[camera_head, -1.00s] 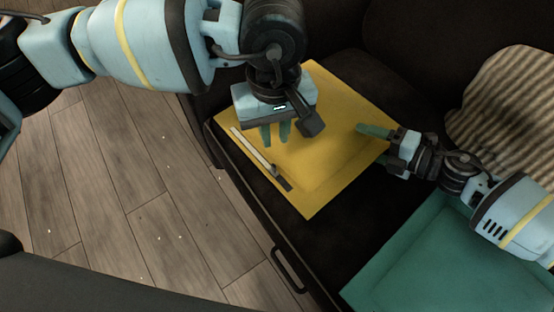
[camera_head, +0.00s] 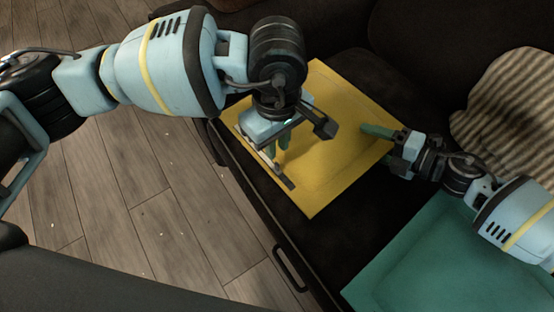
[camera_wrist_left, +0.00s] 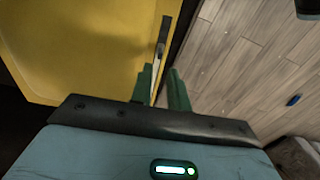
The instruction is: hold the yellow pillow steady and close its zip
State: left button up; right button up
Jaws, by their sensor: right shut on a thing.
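The yellow pillow (camera_head: 345,150) lies flat on the dark sofa seat. Its zip (camera_head: 283,180) runs along the pillow's front-left edge, with a dark stretch at the near end and a pale stretch beyond. In the left wrist view, a grey zip pull (camera_wrist_left: 161,47) stands out ahead of my fingers. My left gripper (camera_head: 278,154) is above the zip edge; in its wrist view, its green fingers (camera_wrist_left: 161,83) are apart, with the pale strip showing between them.
A teal pillow (camera_head: 450,260) lies on the seat at the near right. A striped cushion (camera_head: 510,115) leans at the right. The sofa front has a dark handle (camera_head: 290,270). Wooden floor (camera_head: 160,220) lies open to the left.

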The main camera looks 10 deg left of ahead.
aim_at(277, 163)
pick_arm(q)
notch_tip(277, 163, down, 7)
jog(key=shift+f, duration=0.2)
dwell(0.3)
grip_shut()
